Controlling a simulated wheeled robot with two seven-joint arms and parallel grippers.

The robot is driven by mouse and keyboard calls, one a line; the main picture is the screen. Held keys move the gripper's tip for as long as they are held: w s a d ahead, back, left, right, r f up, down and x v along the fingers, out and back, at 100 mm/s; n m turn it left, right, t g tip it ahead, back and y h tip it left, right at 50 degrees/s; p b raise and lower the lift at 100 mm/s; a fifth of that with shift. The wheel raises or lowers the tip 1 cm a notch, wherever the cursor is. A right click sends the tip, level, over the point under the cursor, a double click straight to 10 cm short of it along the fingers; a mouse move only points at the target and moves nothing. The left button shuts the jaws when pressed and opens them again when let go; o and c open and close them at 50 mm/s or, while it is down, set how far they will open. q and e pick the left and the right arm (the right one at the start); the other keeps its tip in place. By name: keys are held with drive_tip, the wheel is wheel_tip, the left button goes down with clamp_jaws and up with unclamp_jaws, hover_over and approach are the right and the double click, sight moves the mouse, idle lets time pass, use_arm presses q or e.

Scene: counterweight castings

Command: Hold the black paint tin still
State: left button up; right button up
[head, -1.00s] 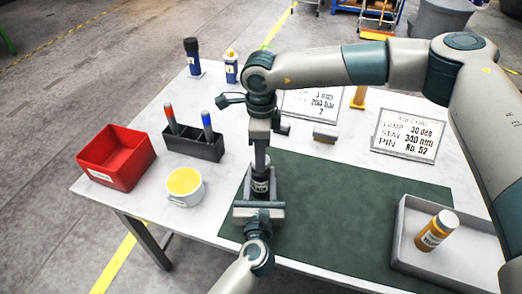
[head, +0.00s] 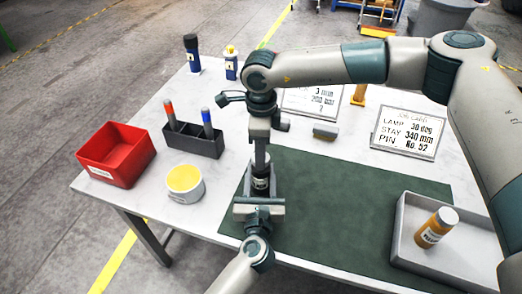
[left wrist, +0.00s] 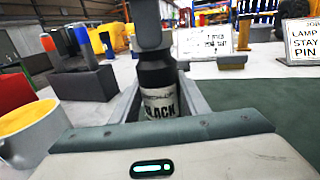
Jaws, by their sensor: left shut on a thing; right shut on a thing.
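The black paint tin (head: 261,184) stands upright near the left edge of the green mat. In the left wrist view its white label (left wrist: 160,103) shows part of the word BLACK. My left gripper (head: 259,201) reaches in from the front, with its fingers on both sides of the tin, shut on its body. My right gripper (head: 260,162) comes straight down from above and is shut on the top of the tin. The tin's top is mostly hidden by the right gripper, which also shows in the left wrist view (left wrist: 152,32).
Left of the tin stand a yellow-topped pot (head: 185,184), a red bin (head: 116,154) and a dark holder (head: 193,141) with markers. A grey tray (head: 408,262) with an orange-brown bottle (head: 436,228) is at right. Sign cards (head: 408,133) stand behind. The green mat (head: 340,205) is mostly clear.

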drive_tip(key=shift+f, duration=0.35)
